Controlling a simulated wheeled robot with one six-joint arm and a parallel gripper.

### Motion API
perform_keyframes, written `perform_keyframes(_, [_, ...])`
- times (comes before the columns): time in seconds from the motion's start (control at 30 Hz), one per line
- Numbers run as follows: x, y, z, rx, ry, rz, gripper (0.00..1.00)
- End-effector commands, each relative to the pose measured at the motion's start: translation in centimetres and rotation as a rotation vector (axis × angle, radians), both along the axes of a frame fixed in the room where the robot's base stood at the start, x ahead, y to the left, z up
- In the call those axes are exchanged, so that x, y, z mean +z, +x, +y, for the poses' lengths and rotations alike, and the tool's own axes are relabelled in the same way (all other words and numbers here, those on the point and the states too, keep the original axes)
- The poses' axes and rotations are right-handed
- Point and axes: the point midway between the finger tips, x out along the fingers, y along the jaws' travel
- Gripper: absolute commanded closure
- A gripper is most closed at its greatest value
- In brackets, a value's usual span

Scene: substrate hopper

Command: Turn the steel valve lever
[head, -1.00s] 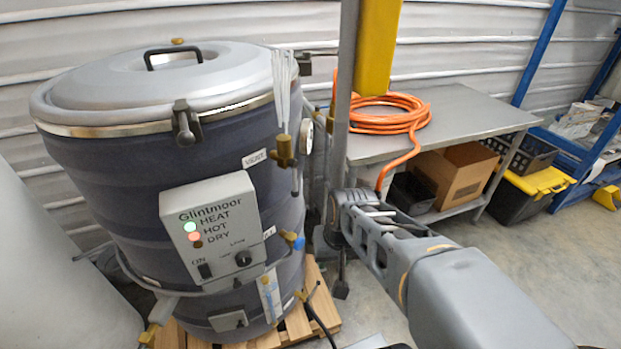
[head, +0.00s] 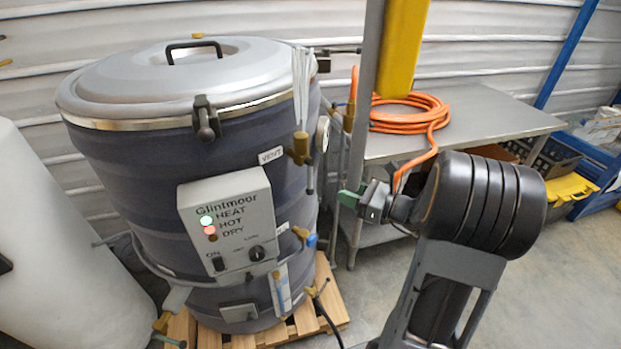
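A brass valve (head: 300,150) beside the VENT label is on the upper right side of the dark drum. A slim grey lever (head: 310,179) hangs down from it and looks like the steel lever. My gripper (head: 350,198), with green at its tips, is to the right of and slightly below this lever, pointing left. A gap shows between them in the picture; the depth is unclear. The fingers are small and seen from the side, so their opening is unclear. I see nothing held.
The drum (head: 120,165) has a grey control box (head: 228,222) and stands on a wooden pallet (head: 333,312). A blue-handled valve (head: 311,240) sits lower right. A grey post with a yellow part (head: 402,45) rises near my gripper. Behind is a steel table (head: 480,112) with an orange hose (head: 400,120).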

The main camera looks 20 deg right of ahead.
Motion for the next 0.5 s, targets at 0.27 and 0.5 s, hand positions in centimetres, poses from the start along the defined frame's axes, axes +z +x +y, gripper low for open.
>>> perform_keyframes(0.27, [0.1,3.9,4.2,0.008,-0.003,0.001,0.62])
perform_keyframes(0.5, [0.1,6.4,6.7,0.005,-0.004,0.000,0.62])
